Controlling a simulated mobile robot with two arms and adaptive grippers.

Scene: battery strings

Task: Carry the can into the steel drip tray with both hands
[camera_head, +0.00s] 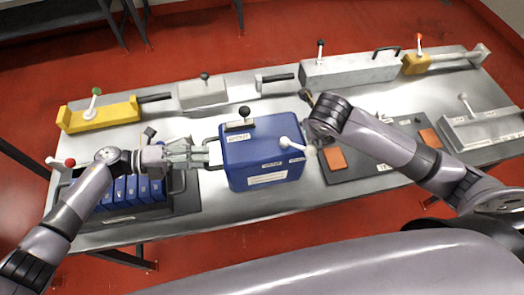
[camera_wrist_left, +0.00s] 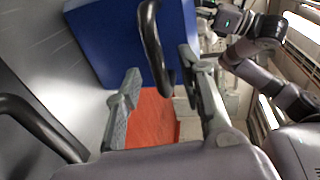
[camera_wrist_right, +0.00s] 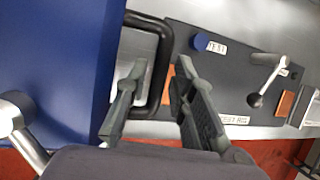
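The can is a blue box (camera_head: 262,172) with labels on its front and a black side handle at each end; it stands upright on the steel bench. My left gripper (camera_head: 205,152) is at its left side. In the left wrist view the left handle (camera_wrist_left: 152,40) reaches between the open fingers (camera_wrist_left: 165,100). My right gripper (camera_wrist_right: 155,85) is at its right side, mostly hidden by my wrist in the head view. In the right wrist view its fingers are apart, with the right handle (camera_wrist_right: 161,65) between them. I cannot clearly pick out a steel drip tray.
A dark tray (camera_head: 182,206) with several blue cells stands at the left. A dark mat (camera_head: 345,172) with orange pads (camera_head: 335,160) lies right of the can. Lever fixtures, including a yellow one (camera_head: 103,115) and a grey one (camera_head: 350,70), line the back. A strip before the can is bare.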

